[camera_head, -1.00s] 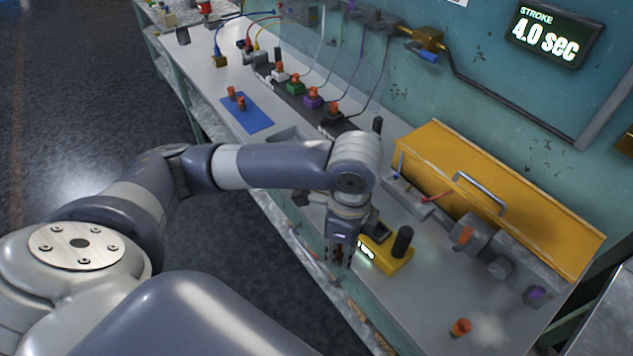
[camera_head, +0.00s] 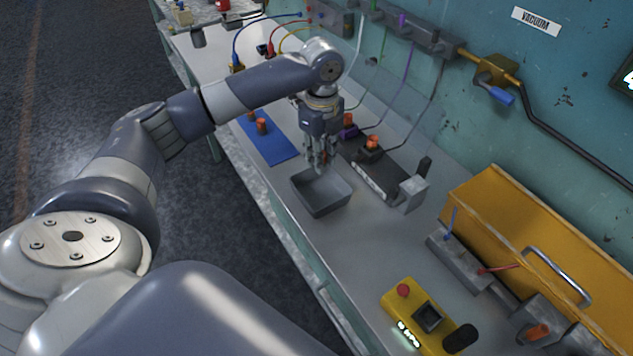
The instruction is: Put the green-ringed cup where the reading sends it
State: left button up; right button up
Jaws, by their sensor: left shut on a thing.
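My left gripper (camera_head: 319,168) is at the back middle, pointing down over the grey open tray (camera_head: 322,207). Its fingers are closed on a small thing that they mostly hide. I cannot make out a green ring on it. The yellow device (camera_head: 399,304) at the bottom has a red button, a dark square recess, a black knob and a small lit readout (camera_head: 408,334), whose digits I cannot read. My right gripper is not in view.
A blue mat (camera_head: 280,151) with orange-topped pieces lies left of the gripper. A dark rack (camera_head: 385,174) with orange-topped pieces stands right of it. A yellow case (camera_head: 520,235) and grey fixtures fill the right. Thin hoses run to the wall. Bare bench lies around the tray.

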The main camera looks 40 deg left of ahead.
pick_arm(q)
jog(key=f, duration=0.4)
jog(key=shift+s+d+f+p, duration=0.2)
jog(key=shift+s+p, duration=0.05)
jog(key=shift+p, duration=0.15)
notch_tip(320, 180, down, 5)
jog(key=shift+r+p, duration=0.2)
jog(key=shift+p, duration=0.25)
jog(key=shift+f, duration=0.1)
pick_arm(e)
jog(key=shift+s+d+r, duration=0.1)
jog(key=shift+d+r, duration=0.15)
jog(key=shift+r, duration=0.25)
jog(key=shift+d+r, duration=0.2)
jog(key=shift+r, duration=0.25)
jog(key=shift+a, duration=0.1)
pick_arm(q)
jog(key=o, duration=0.9)
jog(key=shift+f, duration=0.1)
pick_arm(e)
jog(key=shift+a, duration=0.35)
